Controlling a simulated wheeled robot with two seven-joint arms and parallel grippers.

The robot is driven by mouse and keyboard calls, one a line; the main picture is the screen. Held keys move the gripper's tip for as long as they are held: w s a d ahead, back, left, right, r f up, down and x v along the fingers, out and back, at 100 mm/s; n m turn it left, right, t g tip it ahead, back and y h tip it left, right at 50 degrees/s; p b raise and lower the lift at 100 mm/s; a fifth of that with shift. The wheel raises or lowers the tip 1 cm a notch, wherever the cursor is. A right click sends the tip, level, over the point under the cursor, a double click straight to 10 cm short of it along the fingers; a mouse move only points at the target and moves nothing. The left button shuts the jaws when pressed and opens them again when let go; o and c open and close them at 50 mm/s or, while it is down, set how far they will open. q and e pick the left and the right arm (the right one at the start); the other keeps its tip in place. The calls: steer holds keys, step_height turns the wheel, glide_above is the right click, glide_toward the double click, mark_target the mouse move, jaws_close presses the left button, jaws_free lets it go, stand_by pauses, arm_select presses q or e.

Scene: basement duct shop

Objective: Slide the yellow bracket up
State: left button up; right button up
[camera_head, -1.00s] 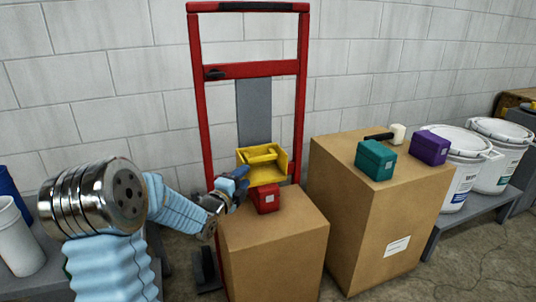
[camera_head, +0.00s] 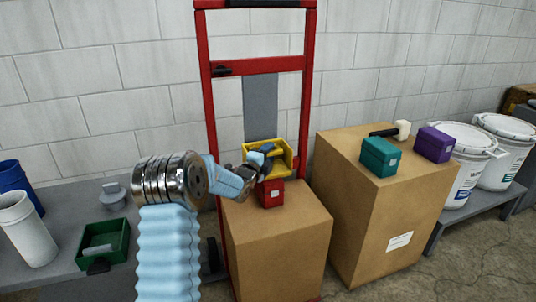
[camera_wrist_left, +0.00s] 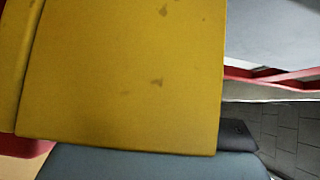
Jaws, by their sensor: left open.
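The yellow bracket (camera_head: 288,158) is a tray-like piece in front of the grey upright plate (camera_head: 260,108) of the red frame (camera_head: 208,125). My left gripper (camera_head: 266,152) is open at the bracket, over its front and middle, and hides part of it. Whether the fingers touch it I cannot tell. In the left wrist view the bracket's stained yellow face (camera_wrist_left: 125,75) fills much of the picture, very close. My right gripper is not in view.
A red box (camera_head: 271,193) sits on a cardboard carton (camera_head: 275,245) just below the bracket. A second carton (camera_head: 370,230) holds a teal box (camera_head: 379,156), a purple box (camera_head: 434,145) and a mallet (camera_head: 402,130). A green tray (camera_head: 118,240) lies on the left bench.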

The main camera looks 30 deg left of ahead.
arm_select(q)
steer(key=shift+c, duration=0.4)
jaws_close()
step_height(320, 180, up, 14)
steer(key=shift+f+p, duration=0.2)
steer(key=shift+p, duration=0.3)
steer(key=shift+o, duration=0.4)
jaws_free()
steer(key=shift+r, duration=0.1)
steer(key=s+d+b, duration=0.1)
steer(key=s+b, duration=0.2)
steer(key=s, duration=1)
steer(key=shift+s, duration=0.4)
